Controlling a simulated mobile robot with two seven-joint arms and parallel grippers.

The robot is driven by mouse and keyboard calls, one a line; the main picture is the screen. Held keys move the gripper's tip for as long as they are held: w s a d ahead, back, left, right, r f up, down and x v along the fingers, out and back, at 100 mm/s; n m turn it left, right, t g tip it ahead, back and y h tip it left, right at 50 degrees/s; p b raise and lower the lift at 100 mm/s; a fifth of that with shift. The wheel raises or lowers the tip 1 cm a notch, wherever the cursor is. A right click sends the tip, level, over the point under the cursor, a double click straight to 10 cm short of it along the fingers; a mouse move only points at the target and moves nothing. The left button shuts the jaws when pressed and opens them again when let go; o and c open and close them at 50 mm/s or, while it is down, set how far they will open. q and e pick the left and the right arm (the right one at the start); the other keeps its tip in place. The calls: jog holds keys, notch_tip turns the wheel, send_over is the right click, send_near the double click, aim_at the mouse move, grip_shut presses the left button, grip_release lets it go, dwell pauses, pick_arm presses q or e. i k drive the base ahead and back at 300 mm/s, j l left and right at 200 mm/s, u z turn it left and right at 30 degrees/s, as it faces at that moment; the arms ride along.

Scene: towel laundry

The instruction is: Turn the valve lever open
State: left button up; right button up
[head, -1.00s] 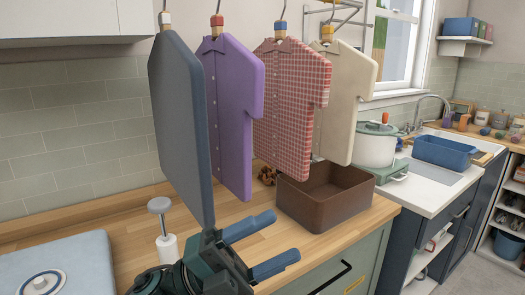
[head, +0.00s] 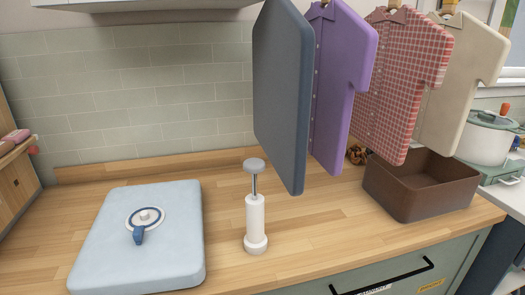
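The valve lever (head: 139,235) is a small blue handle on a round white dial with a dark blue ring (head: 145,217). The dial sits on top of a pale blue slab-like box (head: 178,262) that lies on the wooden counter at the left. The lever points toward the near edge of the counter, tilted slightly left. Nothing covers it. Neither of my grippers shows in the head view.
A white pump-like stand (head: 255,220) stands upright right of the box. Several shirts hang above the counter, including a grey-blue one (head: 280,100) and a purple one (head: 343,90). A brown bin (head: 400,198) sits at the right. Clear counter (head: 225,205) separates box and stand.

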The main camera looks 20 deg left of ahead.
aim_at(139, 231)
jog(key=u, duration=1.5)
